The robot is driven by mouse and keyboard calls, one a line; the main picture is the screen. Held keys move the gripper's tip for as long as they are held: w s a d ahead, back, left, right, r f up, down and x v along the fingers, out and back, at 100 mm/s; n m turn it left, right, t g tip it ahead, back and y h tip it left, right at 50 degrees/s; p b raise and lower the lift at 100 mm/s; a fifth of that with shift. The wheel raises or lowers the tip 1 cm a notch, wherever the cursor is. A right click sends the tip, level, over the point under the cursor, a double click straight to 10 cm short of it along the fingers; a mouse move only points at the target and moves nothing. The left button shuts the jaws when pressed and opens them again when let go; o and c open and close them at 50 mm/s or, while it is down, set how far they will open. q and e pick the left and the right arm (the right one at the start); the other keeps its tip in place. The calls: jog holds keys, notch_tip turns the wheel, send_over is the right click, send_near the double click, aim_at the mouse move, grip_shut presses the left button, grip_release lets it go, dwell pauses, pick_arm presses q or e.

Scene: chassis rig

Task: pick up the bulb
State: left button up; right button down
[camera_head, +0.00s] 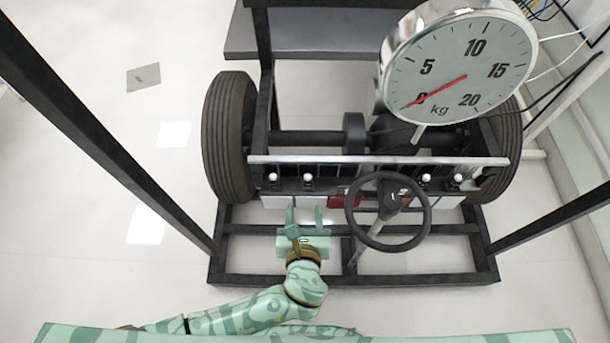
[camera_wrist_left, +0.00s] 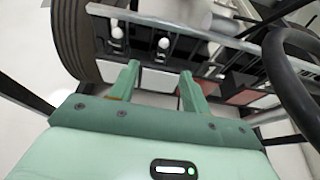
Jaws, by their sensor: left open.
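Several small white bulbs sit in dark holders along the rig's front bar. Two are at the left, an outer bulb (camera_head: 273,177) and an inner bulb (camera_head: 307,177); two more, a bulb (camera_head: 426,178) and a bulb (camera_head: 458,178), are at the right. My left gripper (camera_head: 304,212) is open and empty, just in front of and below the left pair. In the left wrist view, the outer bulb (camera_wrist_left: 117,32) and inner bulb (camera_wrist_left: 164,43) stand beyond the fingertips, apart from them. My right gripper is not in view.
A steering wheel (camera_head: 424,222) stands right of my left gripper. White and red boxes lie under the bar. A tyre (camera_head: 229,135) is at the left, and a round kg scale (camera_head: 462,68) hangs at upper right. Black frame posts (camera_head: 130,160) flank the rig.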

aim_at(308, 183)
pick_arm(q)
jog(key=b+x, duration=0.1)
jog(key=x, duration=0.1)
jog(key=b+x, duration=0.1)
jog(key=x, duration=0.2)
jog(key=b+x, duration=0.1)
jog(key=x, duration=0.2)
jog(key=shift+s+d+f, duration=0.15)
jog(key=shift+f, duration=0.2)
jog(key=shift+w+f+b, duration=0.1)
jog(key=shift+w+b, duration=0.35)
jog(key=shift+w, duration=0.05)
jog(key=shift+w+d+f+b, duration=0.25)
jog(key=shift+w+f+b, duration=0.7)
jog(key=shift+b, duration=0.25)
jog(key=shift+b+x, duration=0.5)
jog(key=shift+x, duration=0.55)
jog(key=shift+w+r, duration=0.25)
jog(key=shift+r, duration=0.15)
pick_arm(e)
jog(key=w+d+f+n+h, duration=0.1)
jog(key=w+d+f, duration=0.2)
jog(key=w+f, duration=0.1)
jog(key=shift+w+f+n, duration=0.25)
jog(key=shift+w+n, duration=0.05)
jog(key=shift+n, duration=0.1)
pick_arm(q)
grip_shut()
